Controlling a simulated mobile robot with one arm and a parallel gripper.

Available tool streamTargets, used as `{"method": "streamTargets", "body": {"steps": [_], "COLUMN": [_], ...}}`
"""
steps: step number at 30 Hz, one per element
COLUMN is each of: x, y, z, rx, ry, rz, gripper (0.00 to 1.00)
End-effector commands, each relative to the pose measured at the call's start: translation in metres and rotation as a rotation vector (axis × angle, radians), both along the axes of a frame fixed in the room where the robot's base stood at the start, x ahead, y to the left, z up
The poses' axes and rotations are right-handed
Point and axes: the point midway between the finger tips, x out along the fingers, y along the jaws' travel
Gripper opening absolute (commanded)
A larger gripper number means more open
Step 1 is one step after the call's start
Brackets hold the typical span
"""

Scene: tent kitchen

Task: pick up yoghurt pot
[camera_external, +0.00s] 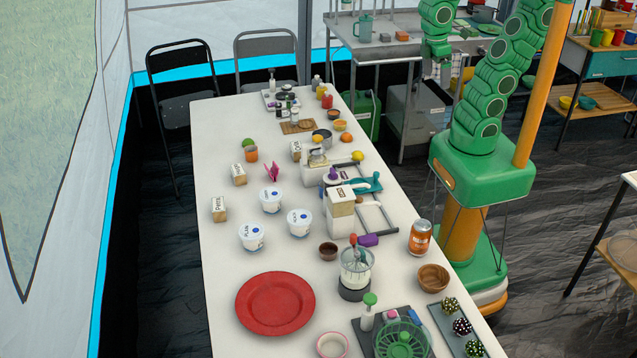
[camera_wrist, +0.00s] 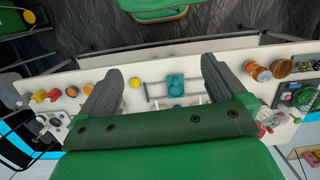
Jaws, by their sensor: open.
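Three white yoghurt pots with pale lids stand upright on the long white table in the external view: a back one (camera_external: 270,201), a front left one (camera_external: 251,238) and a right one (camera_external: 299,223). My gripper (camera_external: 440,71) hangs beyond the table's right edge, well apart from the pots. In the wrist view my gripper (camera_wrist: 160,67) has its two grey fingers spread wide with nothing held between them. The pots cannot be made out in the wrist view, where the green gripper body blocks much of the table.
A red plate (camera_external: 275,304) lies in front of the pots. Small boxes, including one (camera_external: 219,209), stand left and behind. Bare table lies along the left edge.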

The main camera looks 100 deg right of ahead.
Motion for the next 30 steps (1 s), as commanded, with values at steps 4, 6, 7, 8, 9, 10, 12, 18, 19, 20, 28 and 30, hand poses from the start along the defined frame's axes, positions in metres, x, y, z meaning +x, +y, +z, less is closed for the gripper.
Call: {"method": "streamTargets", "body": {"steps": [4, 6, 7, 8, 9, 10, 12, 18, 19, 20, 28, 30], "x": [0.021, 0.033, 0.039, 0.044, 0.053, 0.059, 0.076, 0.126, 0.133, 0.141, 0.206, 0.224], "y": [-0.003, -0.002, -0.001, 0.0, 0.001, 0.002, 0.006, 0.017, 0.019, 0.021, 0.04, 0.045], "z": [0.006, 0.01, 0.011, 0.013, 0.016, 0.018, 0.023, 0.034, 0.035, 0.036, 0.042, 0.043], "rx": [-0.014, -0.013, -0.013, -0.012, -0.011, -0.01, -0.007, 0.006, 0.007, 0.008, 0.019, 0.022], "ry": [0.001, -0.002, -0.004, -0.005, -0.007, -0.009, -0.016, -0.031, -0.033, -0.035, -0.054, -0.059], "rz": [0.016, 0.032, 0.041, 0.05, 0.064, 0.075, 0.104, 0.183, 0.196, 0.208, 0.312, 0.34], "gripper": [0.98, 0.98, 0.98, 0.98, 0.98, 0.98, 0.98, 0.98, 0.98, 0.98, 0.98, 0.98]}}
